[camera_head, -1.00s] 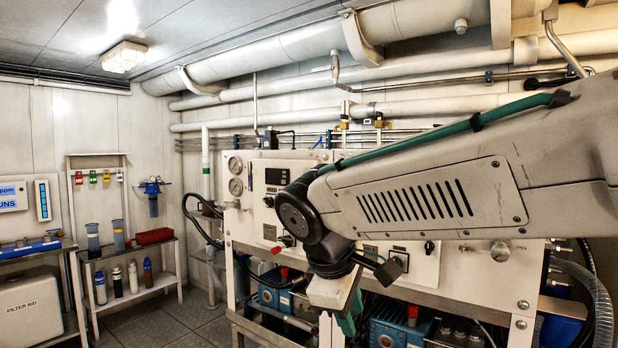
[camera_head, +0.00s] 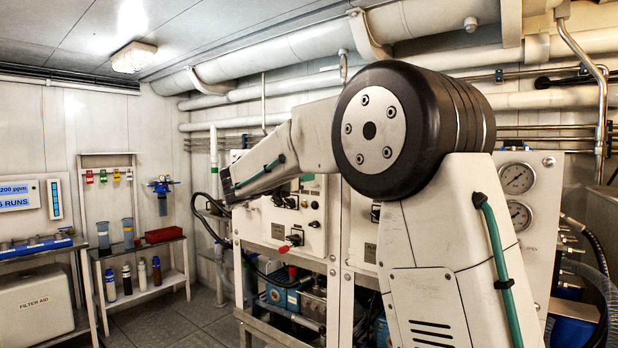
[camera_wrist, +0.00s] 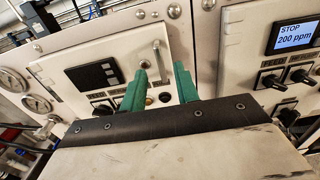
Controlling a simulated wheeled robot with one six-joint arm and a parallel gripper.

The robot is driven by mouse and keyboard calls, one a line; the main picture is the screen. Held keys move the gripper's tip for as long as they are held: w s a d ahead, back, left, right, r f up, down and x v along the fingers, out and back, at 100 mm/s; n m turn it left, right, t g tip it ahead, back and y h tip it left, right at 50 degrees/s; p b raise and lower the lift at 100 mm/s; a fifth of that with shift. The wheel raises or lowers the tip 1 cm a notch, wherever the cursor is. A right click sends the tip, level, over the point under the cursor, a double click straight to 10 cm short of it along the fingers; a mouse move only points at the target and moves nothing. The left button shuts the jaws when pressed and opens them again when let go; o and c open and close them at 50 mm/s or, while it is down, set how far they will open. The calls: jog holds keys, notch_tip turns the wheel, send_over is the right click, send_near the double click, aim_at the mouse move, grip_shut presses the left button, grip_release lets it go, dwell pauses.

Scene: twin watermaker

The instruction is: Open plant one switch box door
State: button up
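A cream switch box door (camera_wrist: 70,70) fills the left of the wrist view. It carries a dark display window (camera_wrist: 95,75), black rotary switches and a slim vertical metal handle (camera_wrist: 158,52). My gripper (camera_wrist: 161,67) is in front of this door, its two green fingers apart. The upper part of the handle shows between and beyond the fingertips; its lower end is partly hidden, and I cannot tell whether a finger touches it. The door looks closed. In the head view my arm covers much of the switch panel (camera_head: 300,225), and the fingers cannot be made out.
A second panel with a blue "STOP 200 ppm" screen (camera_wrist: 293,36) and switches is at the right. Gauges (camera_wrist: 37,103) flank the door at the left. Pipes run above the cabinets. A shelf with bottles (camera_head: 145,295) stands left, with clear floor (camera_head: 165,325) before it.

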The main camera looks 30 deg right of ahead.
jog(key=shift+x, duration=1.95)
grip_shut()
